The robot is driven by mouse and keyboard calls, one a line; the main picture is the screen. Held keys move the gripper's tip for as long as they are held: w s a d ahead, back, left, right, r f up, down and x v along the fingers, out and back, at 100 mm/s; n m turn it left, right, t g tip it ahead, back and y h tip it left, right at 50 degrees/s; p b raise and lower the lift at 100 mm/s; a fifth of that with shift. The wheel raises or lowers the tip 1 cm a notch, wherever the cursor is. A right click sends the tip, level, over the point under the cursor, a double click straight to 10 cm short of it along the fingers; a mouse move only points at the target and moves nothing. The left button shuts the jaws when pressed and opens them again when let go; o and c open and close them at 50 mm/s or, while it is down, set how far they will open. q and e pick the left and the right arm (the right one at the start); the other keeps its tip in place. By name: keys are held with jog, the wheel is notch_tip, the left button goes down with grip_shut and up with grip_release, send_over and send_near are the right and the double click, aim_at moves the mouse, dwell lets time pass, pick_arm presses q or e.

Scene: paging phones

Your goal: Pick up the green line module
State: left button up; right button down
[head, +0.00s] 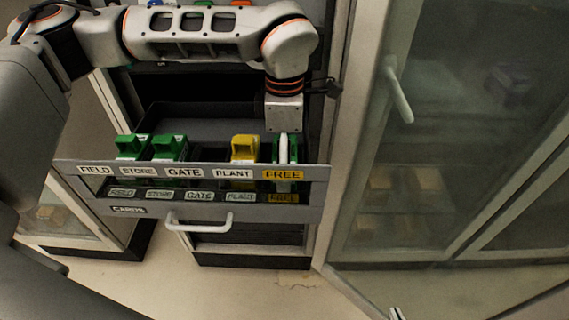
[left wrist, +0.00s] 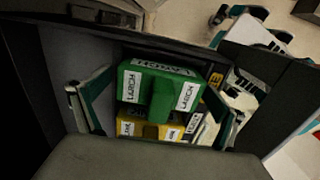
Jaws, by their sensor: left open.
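A tray front carries the labels FIELD, STORE, GATE, PLANT and FREE. A green module (head: 132,147) stands behind FIELD–STORE and another green module (head: 169,148) beside it, near GATE. A green module marked LARCH (left wrist: 158,88) lies between the spread fingers of my left gripper (left wrist: 160,105) in the left wrist view. In the head view, my left gripper (head: 285,148) points down at the FREE end, largely covering green there. A yellow module (head: 245,149) stands next to it; yellow also shows beside the green one in the left wrist view (left wrist: 150,128). Only a tip of my right gripper (head: 397,313) shows.
The grey labelled front (head: 190,172) belongs to a pulled-out drawer with a white handle (head: 199,222). A glass-doored cabinet (head: 450,130) stands to the right. More coloured items sit on a shelf above, behind my left arm. The floor in front is clear.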

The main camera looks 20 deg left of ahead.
pick_arm(q)
jog(key=shift+c, duration=0.3)
jog(key=c, duration=1.4)
jog(key=shift+r, duration=0.1)
